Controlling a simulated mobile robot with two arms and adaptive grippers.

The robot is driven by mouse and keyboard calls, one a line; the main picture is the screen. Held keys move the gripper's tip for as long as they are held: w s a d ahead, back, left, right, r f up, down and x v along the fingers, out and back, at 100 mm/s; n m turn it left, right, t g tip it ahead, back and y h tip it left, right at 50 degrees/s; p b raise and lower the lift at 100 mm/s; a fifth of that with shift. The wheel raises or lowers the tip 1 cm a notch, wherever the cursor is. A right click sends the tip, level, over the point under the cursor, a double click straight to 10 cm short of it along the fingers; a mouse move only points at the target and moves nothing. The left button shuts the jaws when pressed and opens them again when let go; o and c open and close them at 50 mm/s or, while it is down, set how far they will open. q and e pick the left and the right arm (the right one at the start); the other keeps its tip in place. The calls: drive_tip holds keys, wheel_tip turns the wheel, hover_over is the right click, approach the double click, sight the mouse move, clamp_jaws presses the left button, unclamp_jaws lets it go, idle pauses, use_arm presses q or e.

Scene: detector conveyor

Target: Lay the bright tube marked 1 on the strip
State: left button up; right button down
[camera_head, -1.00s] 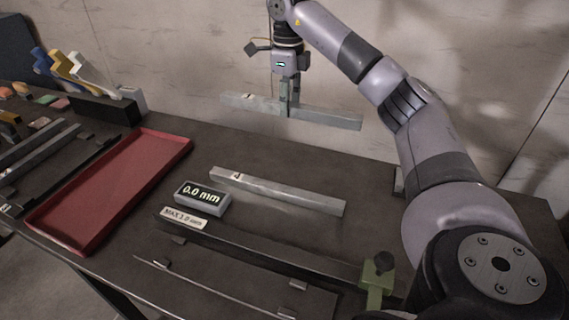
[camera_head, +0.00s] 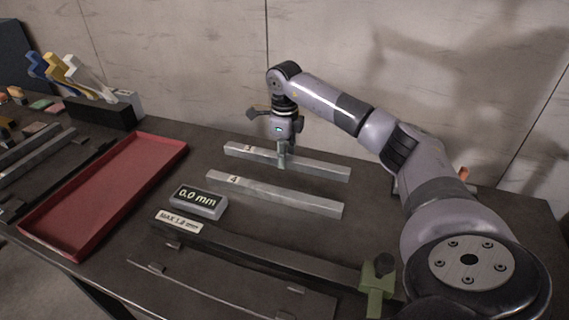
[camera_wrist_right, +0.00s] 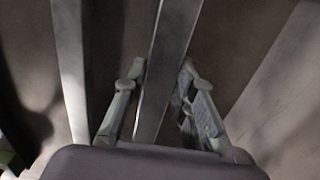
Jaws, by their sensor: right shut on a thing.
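A bright grey bar marked 3 (camera_head: 320,170) lies level behind a similar bar marked 4 (camera_head: 300,200). My right gripper (camera_head: 282,160) points down and is shut on the bar marked 3 near its middle. I cannot tell whether that bar touches the table or hangs just above it. In the right wrist view the held bar (camera_wrist_right: 172,45) runs between the fingers (camera_wrist_right: 158,105), and another bar (camera_wrist_right: 72,70) lies at the left. I cannot make out a tube marked 1. My left gripper is not in view.
A red tray (camera_head: 105,190) lies at the left. A 0.0 mm display (camera_head: 199,201) stands left of the bar marked 4. A dark rail (camera_head: 270,257) with a green clamp (camera_head: 377,285) lies in front. More bars (camera_head: 35,150) lie at the far left.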

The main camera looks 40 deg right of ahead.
drive_tip(key=shift+f, duration=1.35)
drive_tip(key=shift+f, duration=0.1)
drive_tip(key=c, duration=1.3)
unclamp_jaws()
wheel_tip(320, 180, up, 12)
drive_tip(key=shift+r, duration=0.1)
